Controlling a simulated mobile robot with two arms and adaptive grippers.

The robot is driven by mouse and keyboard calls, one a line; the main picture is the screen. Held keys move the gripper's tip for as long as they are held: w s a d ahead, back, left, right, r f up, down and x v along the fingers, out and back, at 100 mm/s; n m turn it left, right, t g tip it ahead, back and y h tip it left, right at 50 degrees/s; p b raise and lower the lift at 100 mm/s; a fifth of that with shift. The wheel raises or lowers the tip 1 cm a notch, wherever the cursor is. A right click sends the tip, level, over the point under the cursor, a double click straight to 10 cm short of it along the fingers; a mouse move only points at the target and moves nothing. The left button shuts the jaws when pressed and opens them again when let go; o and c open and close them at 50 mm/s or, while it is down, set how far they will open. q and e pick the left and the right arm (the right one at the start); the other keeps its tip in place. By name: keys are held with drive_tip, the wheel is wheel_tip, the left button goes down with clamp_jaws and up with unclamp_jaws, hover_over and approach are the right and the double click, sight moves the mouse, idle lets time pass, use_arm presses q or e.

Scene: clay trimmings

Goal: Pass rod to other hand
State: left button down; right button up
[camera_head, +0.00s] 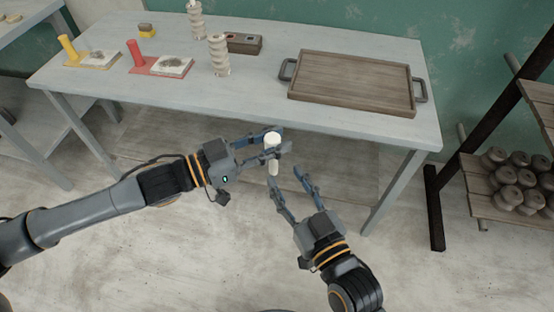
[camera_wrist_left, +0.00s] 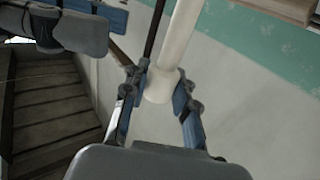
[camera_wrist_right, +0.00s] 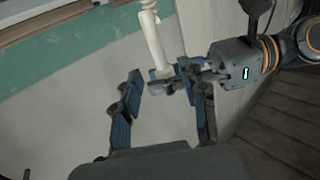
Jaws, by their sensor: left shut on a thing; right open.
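The white rod (camera_head: 273,141) is held upright in front of the table by my left gripper (camera_head: 268,148), which is shut on it near its upper end. In the left wrist view the pale rod (camera_wrist_left: 178,45) runs between the left fingers (camera_wrist_left: 163,88). My right gripper (camera_head: 288,186) is open just below and to the right of the rod, fingers pointing up toward it. In the right wrist view the rod (camera_wrist_right: 154,40) stands beyond and between the open right fingers (camera_wrist_right: 165,90); I cannot tell whether they touch it.
A grey table (camera_head: 250,88) is behind the grippers. A shelf with several clay pots (camera_head: 510,178) stands at right.

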sight(272, 173)
drive_tip(key=x, duration=0.7)
drive_tip(key=shift+w+a, duration=0.2)
drive_tip(key=shift+w, duration=0.15)
clamp_jaws()
use_arm(q)
drive_tip(key=c, duration=1)
unclamp_jaws()
drive_tip(key=shift+o, duration=0.2)
